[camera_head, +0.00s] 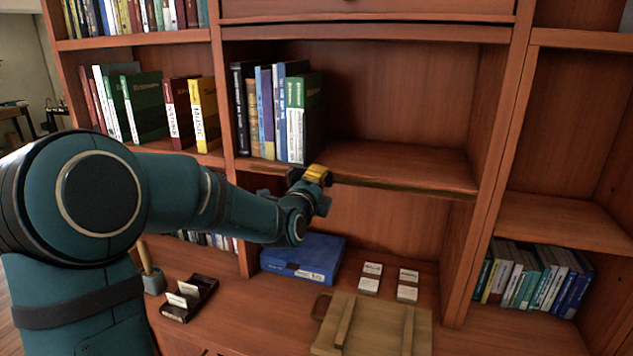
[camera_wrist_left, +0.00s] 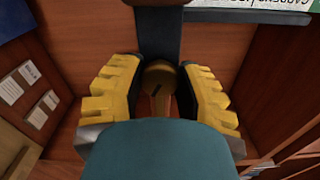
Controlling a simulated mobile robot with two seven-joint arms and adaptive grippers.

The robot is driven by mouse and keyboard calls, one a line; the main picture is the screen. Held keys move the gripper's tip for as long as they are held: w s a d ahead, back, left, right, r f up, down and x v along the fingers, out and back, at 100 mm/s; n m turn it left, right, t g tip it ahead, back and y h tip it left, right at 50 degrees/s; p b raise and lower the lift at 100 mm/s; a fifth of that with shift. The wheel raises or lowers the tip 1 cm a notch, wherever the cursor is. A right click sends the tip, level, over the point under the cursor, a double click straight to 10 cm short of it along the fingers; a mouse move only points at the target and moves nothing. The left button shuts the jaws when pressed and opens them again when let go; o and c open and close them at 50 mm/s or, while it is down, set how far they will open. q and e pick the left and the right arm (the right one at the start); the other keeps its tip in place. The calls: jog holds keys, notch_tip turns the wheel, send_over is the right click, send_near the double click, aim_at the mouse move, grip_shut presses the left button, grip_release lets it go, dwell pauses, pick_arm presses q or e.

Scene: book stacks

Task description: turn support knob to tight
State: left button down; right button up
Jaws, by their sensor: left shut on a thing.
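My left gripper (camera_head: 318,174) is at the front edge of the middle shelf (camera_head: 400,163), just right of the standing books. In the left wrist view its two yellow fingers (camera_wrist_left: 160,92) are shut on the sides of a round brass-coloured knob (camera_wrist_left: 159,74). The knob has a dark slot-like mark on its face. A dark bracket or strip (camera_wrist_left: 158,32) lies behind it. In the head view the gripper hides the knob. I cannot tell how far the knob is turned. My right gripper is not in view.
A row of books (camera_head: 268,115) stands just left above my gripper. The shelf right of the books is bare.

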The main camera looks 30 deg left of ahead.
pick_arm(q)
jog(key=shift+r, duration=0.15)
dwell(0.4)
jog(key=c, duration=0.6)
grip_release()
jog(key=shift+d, duration=0.1)
jog(key=v, duration=1.2)
jog(key=shift+f, duration=0.25)
